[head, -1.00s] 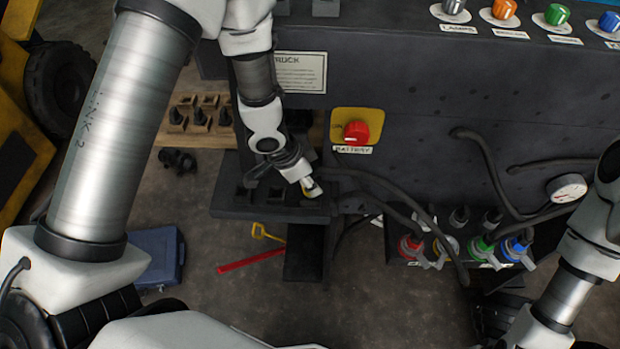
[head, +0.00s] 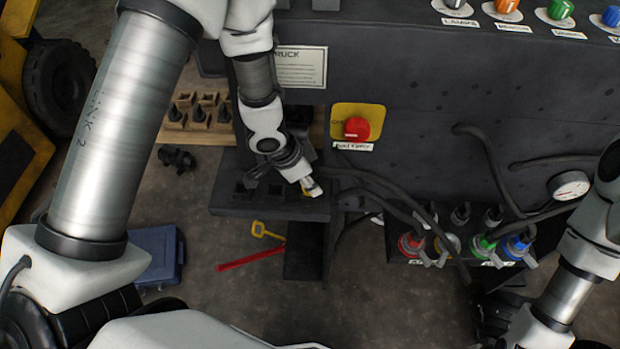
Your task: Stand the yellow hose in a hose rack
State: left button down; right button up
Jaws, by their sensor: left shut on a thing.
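My left gripper (head: 312,189) is at the right end of a black hose rack (head: 228,210) with square openings, low in front of the dark truck body. It is shut on the end of a hose, and a small yellow bit (head: 305,192) shows at the fingertips. The fingers hide most of this hose end, so I cannot tell how deep it sits in the rack. A black hose (head: 365,178) runs right from beside the gripper. My right arm is at the right edge, and its gripper is out of view.
A red battery knob (head: 356,128) is above the rack. A shelf at right holds red, yellow, green and blue couplings (head: 515,247), with a gauge (head: 569,186) nearby. A blue case (head: 157,256), a red bar (head: 250,259) and a yellow-handled tool (head: 266,231) lie on the floor.

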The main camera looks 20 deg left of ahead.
pick_arm(q)
jog(key=c, duration=0.7)
grip_release()
jog(key=v, duration=1.2)
jog(key=shift+s, duration=0.15)
